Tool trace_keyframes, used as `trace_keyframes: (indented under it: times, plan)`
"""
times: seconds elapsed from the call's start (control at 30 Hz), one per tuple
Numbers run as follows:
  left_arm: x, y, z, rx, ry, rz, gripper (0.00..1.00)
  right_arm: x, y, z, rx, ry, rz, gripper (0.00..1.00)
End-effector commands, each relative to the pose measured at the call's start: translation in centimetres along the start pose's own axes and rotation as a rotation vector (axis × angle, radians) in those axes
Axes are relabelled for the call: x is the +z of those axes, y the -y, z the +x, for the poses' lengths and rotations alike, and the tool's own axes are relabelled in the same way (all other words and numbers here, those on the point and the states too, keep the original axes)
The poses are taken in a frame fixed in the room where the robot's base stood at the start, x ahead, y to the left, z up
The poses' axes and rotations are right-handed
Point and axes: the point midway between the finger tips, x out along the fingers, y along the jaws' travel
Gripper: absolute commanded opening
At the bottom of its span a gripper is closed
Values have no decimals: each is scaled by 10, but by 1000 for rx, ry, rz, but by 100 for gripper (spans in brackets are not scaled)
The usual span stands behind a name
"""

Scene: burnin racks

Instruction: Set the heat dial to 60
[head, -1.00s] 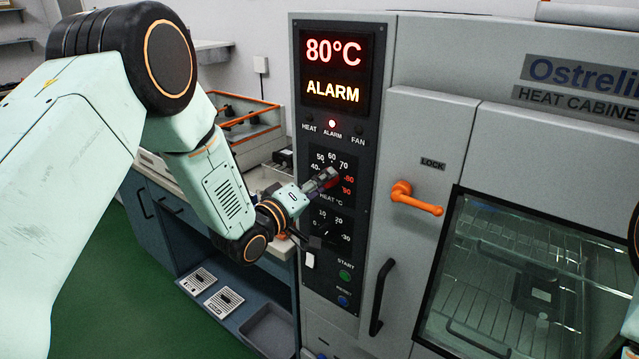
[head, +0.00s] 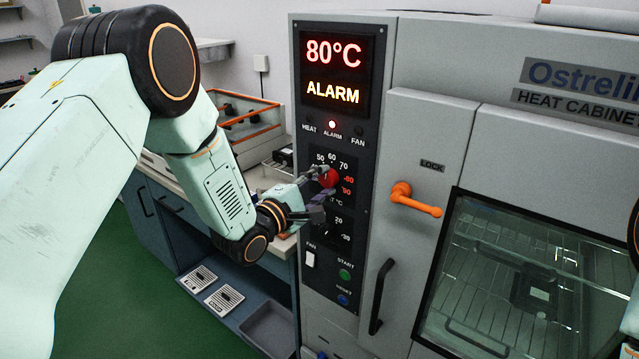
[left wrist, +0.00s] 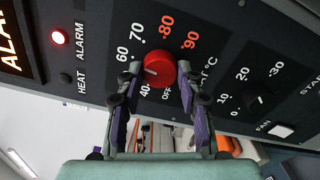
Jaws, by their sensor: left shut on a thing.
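The red heat dial (head: 329,178) is on the black control panel (head: 350,222) of the heat cabinet, inside a ring of numbers with 80 and 90 in red. It also shows in the left wrist view (left wrist: 160,67), with a small pale mark on its face; I cannot tell exactly which number this mark points to. My left gripper (head: 321,178) is shut on the dial, one finger on each side of it in the left wrist view. The display (head: 335,72) above reads 80°C and ALARM. My right gripper is not in view.
A lit red alarm lamp (head: 332,125) sits above the dial. Below are a timer dial (left wrist: 259,103), a white fan switch (head: 310,260) and a green start button (head: 345,275). An orange lock handle (head: 415,199) sticks out at the right.

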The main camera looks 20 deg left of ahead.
Motion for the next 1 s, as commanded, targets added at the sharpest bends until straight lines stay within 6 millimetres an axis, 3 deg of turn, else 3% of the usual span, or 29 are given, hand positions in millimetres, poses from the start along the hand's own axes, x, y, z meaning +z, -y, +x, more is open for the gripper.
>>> trace_keyframes:
  times: [0.4, 0.93, 0.97, 1.0]
  plan:
    - [3, -4, 2, 7, 10, -164, 5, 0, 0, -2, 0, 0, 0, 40]
    - [3, -6, 3, 10, 11, -183, 5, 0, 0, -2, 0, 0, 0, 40]
    - [3, -6, 3, 10, 11, -183, 38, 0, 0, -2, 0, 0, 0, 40]
    - [3, -6, 2, 11, 11, -183, 42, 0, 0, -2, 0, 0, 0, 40]
